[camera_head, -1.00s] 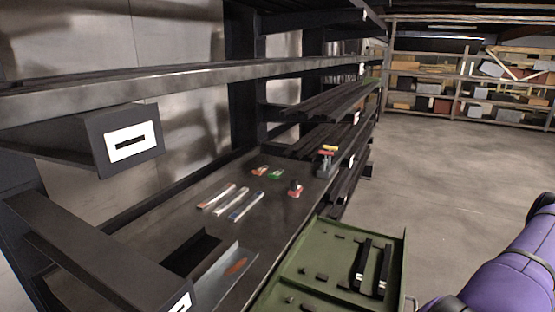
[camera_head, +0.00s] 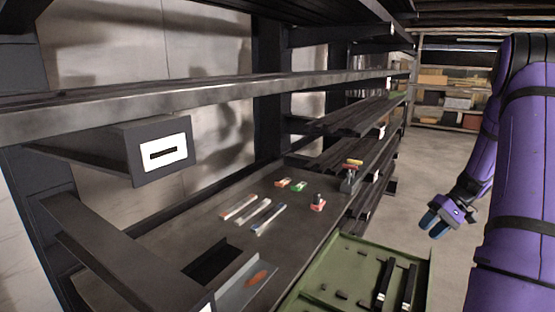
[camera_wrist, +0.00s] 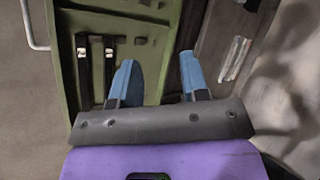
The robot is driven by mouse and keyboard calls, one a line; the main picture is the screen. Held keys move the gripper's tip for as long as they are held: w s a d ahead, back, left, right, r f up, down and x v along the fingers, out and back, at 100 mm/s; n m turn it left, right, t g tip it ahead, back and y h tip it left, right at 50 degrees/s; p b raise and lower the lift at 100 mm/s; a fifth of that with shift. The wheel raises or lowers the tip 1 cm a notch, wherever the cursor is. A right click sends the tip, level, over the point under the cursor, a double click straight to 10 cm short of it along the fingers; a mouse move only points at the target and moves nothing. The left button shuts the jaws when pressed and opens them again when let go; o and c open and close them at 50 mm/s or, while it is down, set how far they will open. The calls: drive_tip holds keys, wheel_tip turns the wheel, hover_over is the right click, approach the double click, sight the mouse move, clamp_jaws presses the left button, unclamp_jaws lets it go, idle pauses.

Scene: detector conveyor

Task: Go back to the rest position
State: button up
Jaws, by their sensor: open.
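My gripper (camera_head: 433,224) hangs at the end of my purple arm on the right of the head view, to the right of the shelving and past the green tray's right edge. In the wrist view my gripper (camera_wrist: 155,80) shows two blue fingers spread apart with nothing between them. The green tray (camera_head: 345,262) with black bars lies at the bottom of the head view. It also shows at the upper left of the wrist view (camera_wrist: 152,70).
A dark shelf surface (camera_head: 215,232) holds several small strips and coloured parts. A black bin (camera_head: 150,150) with a white label hangs at the left. A metal shelf beam (camera_head: 200,95) crosses above. Open floor (camera_head: 425,160) lies at the right, with stocked racks (camera_head: 448,95) behind.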

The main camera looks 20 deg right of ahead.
drive_tip(key=a+r+n+h, duration=0.2)
drive_tip(key=a+r+h, duration=0.3)
drive_tip(key=a+r, duration=1.45)
drive_tip(key=s+a+r+n+t+h, duration=0.1)
drive_tip(key=s+a+r+t, duration=0.1)
drive_tip(key=s+a, duration=0.6)
drive_tip(key=s+a+r+n+t+h, duration=0.1)
drive_tip(key=s+a+r+t+h, duration=0.1)
drive_tip(key=s+a+r, duration=0.3)
drive_tip(key=s+a, duration=0.2)
drive_tip(key=s, duration=0.1)
drive_tip(key=shift+s+a, duration=0.3)
drive_tip(key=shift+a, duration=0.1)
